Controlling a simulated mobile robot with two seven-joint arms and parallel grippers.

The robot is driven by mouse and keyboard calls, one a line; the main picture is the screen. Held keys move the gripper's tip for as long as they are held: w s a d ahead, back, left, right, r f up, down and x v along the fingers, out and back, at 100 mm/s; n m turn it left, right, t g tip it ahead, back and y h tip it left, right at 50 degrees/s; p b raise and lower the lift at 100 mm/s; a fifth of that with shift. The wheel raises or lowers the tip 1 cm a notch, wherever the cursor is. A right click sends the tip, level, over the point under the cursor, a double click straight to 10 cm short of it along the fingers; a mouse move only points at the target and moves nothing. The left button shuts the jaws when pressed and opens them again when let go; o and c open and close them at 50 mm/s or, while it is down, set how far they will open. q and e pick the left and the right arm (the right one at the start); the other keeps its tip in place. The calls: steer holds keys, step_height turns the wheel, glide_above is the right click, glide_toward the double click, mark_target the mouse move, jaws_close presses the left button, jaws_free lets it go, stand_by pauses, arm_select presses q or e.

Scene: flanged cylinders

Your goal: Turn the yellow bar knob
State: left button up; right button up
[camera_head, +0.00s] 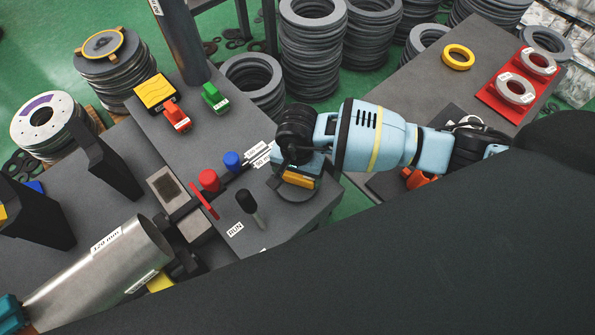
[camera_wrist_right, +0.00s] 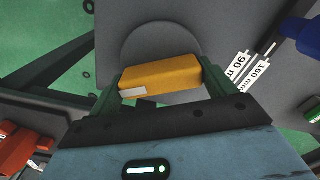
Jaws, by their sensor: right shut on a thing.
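The yellow bar knob (camera_head: 299,180) sits on a round grey dial at the right end of the dark grey machine top (camera_head: 215,140). My right gripper (camera_head: 300,178) comes down over it from the light blue arm and is shut on it. In the right wrist view the yellow bar knob (camera_wrist_right: 160,77) lies between the two green fingers of the right gripper (camera_wrist_right: 160,82), one at each end. A small pale mark shows near its left end. The round dial (camera_wrist_right: 160,48) shows behind it. My left gripper is not clearly in view.
A black lever (camera_head: 248,203), a red knob (camera_head: 208,180) and a blue knob (camera_head: 232,161) stand left of the yellow knob. White size labels (camera_head: 258,155) lie close by. A large metal tube (camera_head: 110,270) lies at lower left. Ring stacks (camera_head: 313,50) stand behind.

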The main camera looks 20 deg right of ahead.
steer(key=m+p, duration=0.1)
steer(key=m, duration=0.5)
steer(key=shift+r+m+p, duration=0.1)
steer(key=shift+m+p, duration=0.2)
steer(key=shift+p, duration=0.05)
steer(key=m+p, duration=0.1)
steer(key=m, duration=0.3)
steer(key=shift+m+p, duration=0.3)
steer(key=m+p, duration=0.1)
steer(key=m, duration=0.2)
steer(key=shift+m, duration=0.3)
steer(key=m+p, duration=0.2)
steer(key=m, duration=0.1)
steer(key=shift+a, duration=0.1)
steer(key=shift+m+p, duration=0.7)
steer(key=shift+m, duration=1.3)
steer(key=o, duration=0.9)
